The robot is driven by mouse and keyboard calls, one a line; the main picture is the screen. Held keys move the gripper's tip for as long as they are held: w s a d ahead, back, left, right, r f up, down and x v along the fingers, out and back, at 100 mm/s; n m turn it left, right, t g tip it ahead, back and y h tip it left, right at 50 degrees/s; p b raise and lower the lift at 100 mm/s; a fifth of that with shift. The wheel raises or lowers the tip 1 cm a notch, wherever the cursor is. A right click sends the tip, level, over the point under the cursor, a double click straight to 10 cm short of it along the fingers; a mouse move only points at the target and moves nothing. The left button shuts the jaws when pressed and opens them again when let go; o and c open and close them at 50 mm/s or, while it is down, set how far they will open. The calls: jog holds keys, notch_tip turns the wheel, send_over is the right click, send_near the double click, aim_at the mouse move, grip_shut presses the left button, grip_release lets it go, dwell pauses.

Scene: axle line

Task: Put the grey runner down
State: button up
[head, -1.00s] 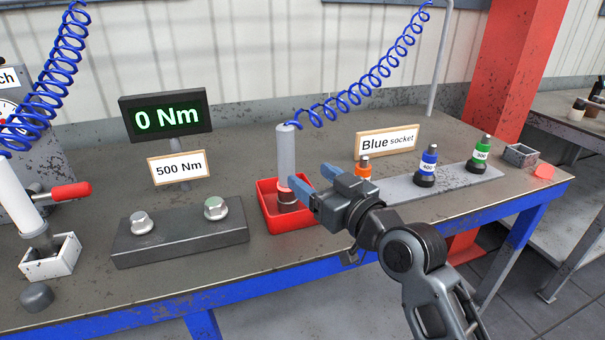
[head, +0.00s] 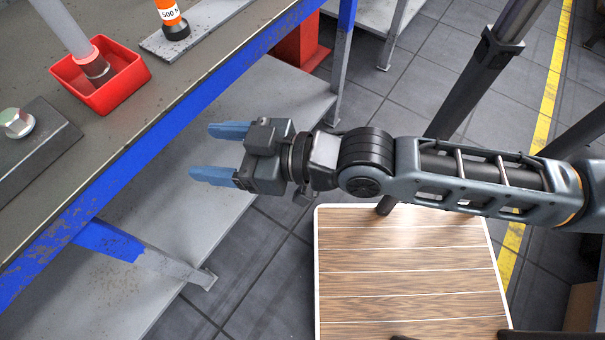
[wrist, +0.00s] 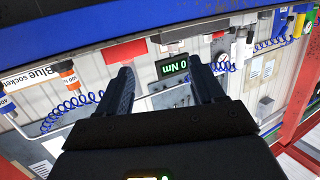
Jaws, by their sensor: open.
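The grey runner (head: 62,25) is a grey cylinder with a pinkish band and a dark socket at its lower end. In the head view it stands, leaning in the picture, with its lower end in the red tray (head: 118,92) on the bench. Its top is cut off by the frame. My gripper (head: 200,152) is open and empty, with blue fingers apart. It is off the bench's front edge, clear of the runner and tray. In the wrist view the two dark fingers (wrist: 160,75) are spread with nothing between them.
The bench's blue front rail (head: 165,130) runs between my gripper and the tray. A steel block with a bolt (head: 15,123) is left of the tray. An orange-banded socket (head: 170,14) stands on a grey plate (head: 205,28). A grey lower shelf (head: 250,110) lies below.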

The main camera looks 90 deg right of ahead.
jog(key=s+a+n+y, duration=0.1)
jog(key=s+a, duration=0.1)
jog(key=s, duration=0.4)
jog(key=s+a+n+g+y, duration=0.1)
jog(key=s+a+y, duration=0.1)
jog(key=s, duration=0.4)
jog(key=shift+a+r, duration=0.35)
jog(key=shift+a, duration=0.45)
